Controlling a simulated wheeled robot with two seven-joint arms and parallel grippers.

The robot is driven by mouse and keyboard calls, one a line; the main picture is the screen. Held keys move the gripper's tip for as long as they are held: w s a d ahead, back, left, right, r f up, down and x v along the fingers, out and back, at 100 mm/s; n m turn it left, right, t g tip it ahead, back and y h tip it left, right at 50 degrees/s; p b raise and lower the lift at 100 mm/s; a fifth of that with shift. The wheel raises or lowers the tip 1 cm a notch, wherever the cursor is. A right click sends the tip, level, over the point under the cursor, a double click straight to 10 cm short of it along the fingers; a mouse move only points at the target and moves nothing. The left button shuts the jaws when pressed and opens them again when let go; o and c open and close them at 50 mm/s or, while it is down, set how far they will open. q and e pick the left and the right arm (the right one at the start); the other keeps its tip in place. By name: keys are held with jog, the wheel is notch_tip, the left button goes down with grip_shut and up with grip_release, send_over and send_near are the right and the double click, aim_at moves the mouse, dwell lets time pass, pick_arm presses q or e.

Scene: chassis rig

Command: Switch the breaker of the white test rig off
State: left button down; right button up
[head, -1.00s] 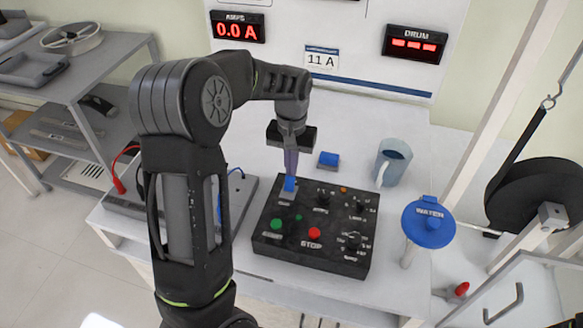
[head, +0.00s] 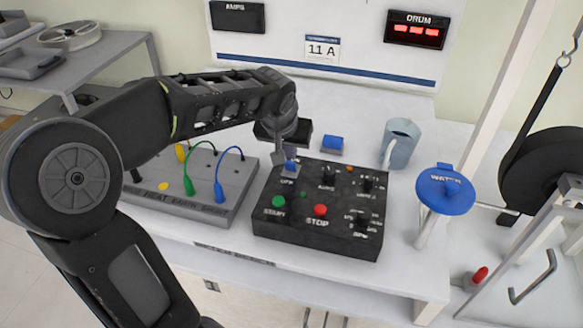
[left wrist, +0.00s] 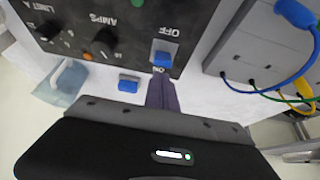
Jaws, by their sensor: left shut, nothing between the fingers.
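The black control box (head: 330,243) sits on the white bench of the test rig. Its blue breaker switch (head: 291,166) is at the box's back left corner, partly hidden by my left gripper (head: 288,151). In the left wrist view the blue switch (left wrist: 165,58) lies between an OFF label and an ON label. My left gripper's fingers (left wrist: 162,92) are shut and empty, with their tips at the ON side of the switch. I cannot tell whether they touch it. The AMPS display (head: 237,17) is dark; the DRUM display (head: 413,36) shows red dashes. My right gripper is out of view.
A loose blue block (head: 332,145) and a grey-blue mug (head: 400,145) stand behind the box. A grey terminal box (head: 240,180) with coloured leads is at the left.

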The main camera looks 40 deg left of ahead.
pick_arm(q)
jog(key=shift+r, duration=0.2)
jog(key=shift+w+a+f, duration=0.1)
jog(key=shift+w+f, duration=0.05)
jog(key=shift+w, duration=0.1)
jog(key=shift+s+r+p, duration=0.1)
jog(key=shift+r+p, duration=0.65)
jog(key=shift+r, duration=0.05)
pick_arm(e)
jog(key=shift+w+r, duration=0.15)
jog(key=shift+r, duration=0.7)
